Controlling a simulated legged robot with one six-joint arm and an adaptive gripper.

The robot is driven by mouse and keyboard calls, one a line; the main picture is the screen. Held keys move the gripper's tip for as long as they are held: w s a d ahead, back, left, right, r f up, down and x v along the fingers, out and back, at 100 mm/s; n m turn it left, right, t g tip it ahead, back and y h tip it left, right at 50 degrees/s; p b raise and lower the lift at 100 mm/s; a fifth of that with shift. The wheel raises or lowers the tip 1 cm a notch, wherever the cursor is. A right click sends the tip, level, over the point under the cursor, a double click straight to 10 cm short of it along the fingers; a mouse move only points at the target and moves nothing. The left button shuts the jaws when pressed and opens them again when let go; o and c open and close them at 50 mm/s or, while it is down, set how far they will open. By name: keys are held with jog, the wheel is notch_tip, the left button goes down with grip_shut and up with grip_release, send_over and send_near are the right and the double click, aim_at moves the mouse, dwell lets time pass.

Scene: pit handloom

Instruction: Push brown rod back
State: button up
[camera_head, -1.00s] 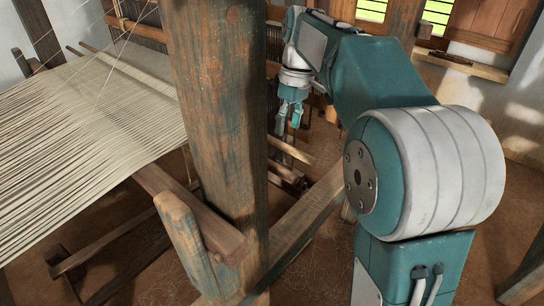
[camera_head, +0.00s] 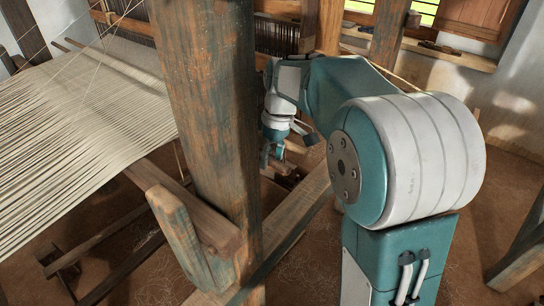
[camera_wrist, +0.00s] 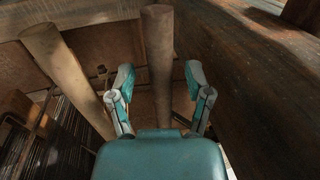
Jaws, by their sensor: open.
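My gripper (camera_head: 272,157) hangs low behind the near wooden post, with its fingers pointing down. In the wrist view my gripper (camera_wrist: 159,82) is open, its two teal fingers spread apart. A round brown rod (camera_wrist: 158,50) runs between and beyond the fingers, its end near the top edge. I cannot tell whether either finger touches it. A second, similar round rod (camera_wrist: 62,72) lies to the left, outside the left finger. In the head view only small wooden ends show by the gripper, so I cannot tell which rod is which there.
The thick upright post (camera_head: 208,110) stands close on the left of my arm. A long floor beam (camera_head: 290,220) runs below the gripper. White warp threads (camera_head: 80,140) stretch at the left. A broad dark timber (camera_wrist: 260,80) fills the right of the wrist view.

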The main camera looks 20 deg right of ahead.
grip_shut()
jog(key=shift+s+a, duration=0.75)
jog(key=shift+a, duration=0.3)
jog(key=shift+c, duration=0.6)
grip_release()
jog(key=shift+o, duration=0.6)
